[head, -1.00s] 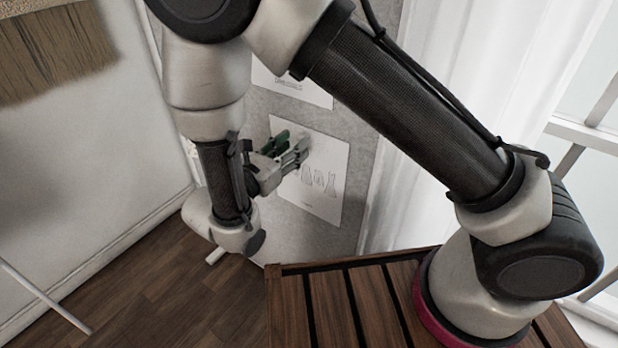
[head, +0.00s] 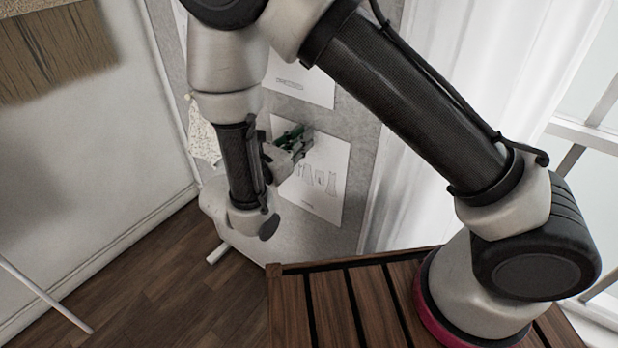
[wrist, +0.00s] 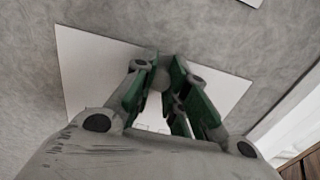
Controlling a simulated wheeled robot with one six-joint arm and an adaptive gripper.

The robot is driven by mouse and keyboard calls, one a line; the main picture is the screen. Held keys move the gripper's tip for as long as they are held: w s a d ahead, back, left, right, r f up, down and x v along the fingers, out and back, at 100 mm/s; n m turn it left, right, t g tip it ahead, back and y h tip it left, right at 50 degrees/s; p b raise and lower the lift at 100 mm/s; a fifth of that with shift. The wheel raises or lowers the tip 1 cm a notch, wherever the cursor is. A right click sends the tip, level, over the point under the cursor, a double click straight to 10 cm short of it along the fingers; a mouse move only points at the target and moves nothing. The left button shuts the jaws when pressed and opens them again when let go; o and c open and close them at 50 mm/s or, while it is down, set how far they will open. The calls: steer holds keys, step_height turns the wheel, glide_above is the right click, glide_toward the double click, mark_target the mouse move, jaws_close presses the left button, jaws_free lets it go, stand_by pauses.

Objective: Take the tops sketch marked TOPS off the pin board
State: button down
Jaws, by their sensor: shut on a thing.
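A white sketch sheet (head: 322,190) with several small garment drawings hangs low on the grey pin board (head: 362,115). Its label is too small to read in the head view, so I cannot tell if it says TOPS. My gripper (head: 304,137) is at the sheet's upper part. In the wrist view, the green-padded fingers of my gripper (wrist: 162,64) are closed in front of the sheet (wrist: 92,72), on a small round pale knob (wrist: 161,80) at it. The fingers hide the sheet's middle, and my wrist hides its lower part and most of its lettering.
Another white sheet (head: 305,84) hangs just above on the board. A speckled piece (head: 203,138) hangs at the board's left. A white curtain (head: 405,185) and window are on the right. A slatted wooden top (head: 330,300) lies in front.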

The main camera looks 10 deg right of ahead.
stand_by(0.4)
steer(key=shift+v, duration=1.4)
